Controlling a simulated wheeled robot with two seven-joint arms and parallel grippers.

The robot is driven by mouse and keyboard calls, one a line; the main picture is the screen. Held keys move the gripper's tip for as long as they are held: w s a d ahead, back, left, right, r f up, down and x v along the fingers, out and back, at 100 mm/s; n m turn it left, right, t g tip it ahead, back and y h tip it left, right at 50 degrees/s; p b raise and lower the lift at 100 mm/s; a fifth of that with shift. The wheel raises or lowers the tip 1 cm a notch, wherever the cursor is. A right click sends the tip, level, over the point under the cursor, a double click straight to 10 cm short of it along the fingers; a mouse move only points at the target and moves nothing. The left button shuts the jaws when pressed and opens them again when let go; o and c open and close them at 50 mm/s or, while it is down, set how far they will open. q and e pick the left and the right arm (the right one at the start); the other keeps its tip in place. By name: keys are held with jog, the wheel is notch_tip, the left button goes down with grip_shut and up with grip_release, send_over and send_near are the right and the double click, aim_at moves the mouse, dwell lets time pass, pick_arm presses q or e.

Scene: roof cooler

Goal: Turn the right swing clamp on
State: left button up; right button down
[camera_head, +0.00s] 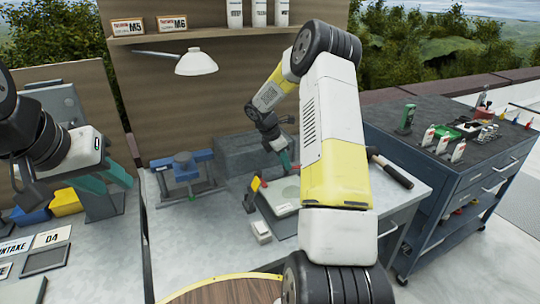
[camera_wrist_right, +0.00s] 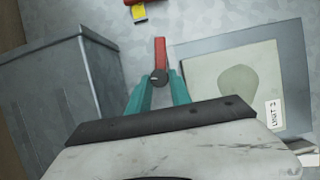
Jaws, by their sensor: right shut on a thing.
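The right swing clamp (camera_wrist_right: 160,55) shows in the right wrist view as a red bar with a dark round end. My right gripper (camera_wrist_right: 159,80) has its teal fingers closed around the dark end. My left gripper (camera_head: 108,180) is open and empty at the left.
A grey block (camera_head: 238,155) stands behind the plate, close to my right gripper. A blue vise-like tool (camera_head: 185,168) stands to the left. A hammer (camera_head: 392,170) lies to the right. A small white block (camera_head: 261,231) lies in front. The bench between is clear.

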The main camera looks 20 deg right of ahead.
jog(key=m, duration=0.1)
jog(key=m+g, duration=0.1)
jog(key=m, duration=0.1)
jog(key=shift+w+m, duration=0.25)
jog(key=shift+m, duration=0.05)
jog(key=m+g, duration=0.1)
jog(key=m, duration=0.2)
jog(key=shift+w+m+g+y, duration=0.15)
jog(key=shift+m+g+y, duration=0.25)
jog(key=m, duration=0.1)
jog(key=m+g, duration=0.1)
jog(key=m, duration=0.1)
jog(key=shift+w+d+m+y, duration=0.15)
jog(key=shift+m+y, duration=0.15)
jog(key=shift+y, duration=0.1)
jog(key=shift+w+d+m+g+y, duration=0.1)
jog(key=shift+m+g+y, duration=0.2)
jog(key=shift+m, duration=0.75)
jog(key=shift+d+m+g+y, duration=0.15)
jog(key=shift+m+y, duration=0.25)
jog(key=shift+m, duration=0.65)
jog(key=c, duration=1.2)
grip_release()
jog(key=shift+o, duration=0.2)
